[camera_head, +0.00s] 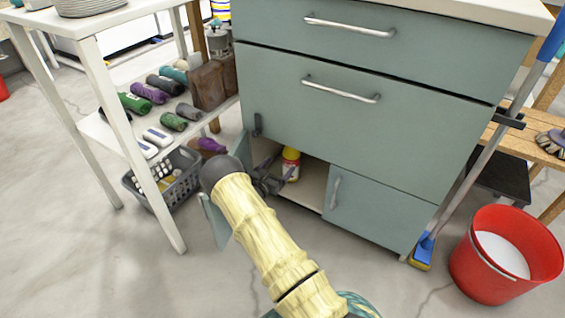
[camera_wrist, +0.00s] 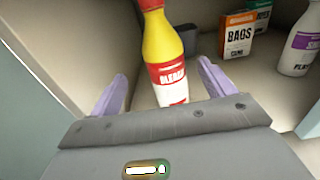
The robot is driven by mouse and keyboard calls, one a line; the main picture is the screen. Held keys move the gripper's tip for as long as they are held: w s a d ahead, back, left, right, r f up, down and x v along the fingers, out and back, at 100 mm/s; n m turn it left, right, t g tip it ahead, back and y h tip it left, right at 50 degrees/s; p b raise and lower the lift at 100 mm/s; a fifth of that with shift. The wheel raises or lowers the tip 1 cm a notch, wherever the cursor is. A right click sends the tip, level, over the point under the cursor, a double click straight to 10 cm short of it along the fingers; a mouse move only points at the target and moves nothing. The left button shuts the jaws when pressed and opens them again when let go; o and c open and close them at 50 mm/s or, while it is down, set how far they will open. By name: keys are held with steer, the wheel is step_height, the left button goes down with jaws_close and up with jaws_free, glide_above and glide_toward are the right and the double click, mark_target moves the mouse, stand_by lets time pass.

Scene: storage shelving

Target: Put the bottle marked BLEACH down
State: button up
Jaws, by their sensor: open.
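The bottle marked BLEACH (camera_wrist: 165,58) is yellow with a red and white label. In the wrist view it stands on the floor of the cabinet compartment, between and just beyond my gripper's fingers. My gripper (camera_wrist: 160,92) is open, with a purple finger on each side and visible gaps to the bottle. In the head view the bottle (camera_head: 291,162) shows inside the open lower compartment of the green cabinet (camera_head: 330,120), with my gripper (camera_head: 280,180) at the opening. The bottle's base is partly hidden by my gripper in the wrist view.
Inside the compartment, a BAGS box (camera_wrist: 238,36), a green box (camera_wrist: 262,14) and a white bottle with a purple label (camera_wrist: 300,45) stand to the right. A cabinet door (camera_head: 360,208) is right of the opening. A red bucket (camera_head: 480,285) and a grey basket (camera_head: 185,190) flank the cabinet.

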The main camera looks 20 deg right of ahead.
steer(key=shift+w, duration=0.2)
steer(key=s+d+r+m+g+y, duration=0.1)
steer(key=s+r+m+g+y, duration=0.1)
steer(key=s+r+m+g, duration=0.4)
steer(key=s+d+r+m+g+y, duration=0.1)
steer(key=s+m+g, duration=0.35)
steer(key=s, duration=0.45)
steer(key=s+a+r+m+t+y, duration=0.1)
steer(key=s+a+r+m+y, duration=0.5)
steer(key=s+a+m, duration=0.1)
steer(key=s+a+r+m+t+y, duration=0.1)
steer(key=s+a+r+m+y, duration=0.4)
steer(key=s+a, duration=0.5)
steer(key=shift+s+r+m+t+y, duration=0.35)
steer(key=shift+s+m+y, duration=0.05)
steer(key=shift+s+m, duration=0.8)
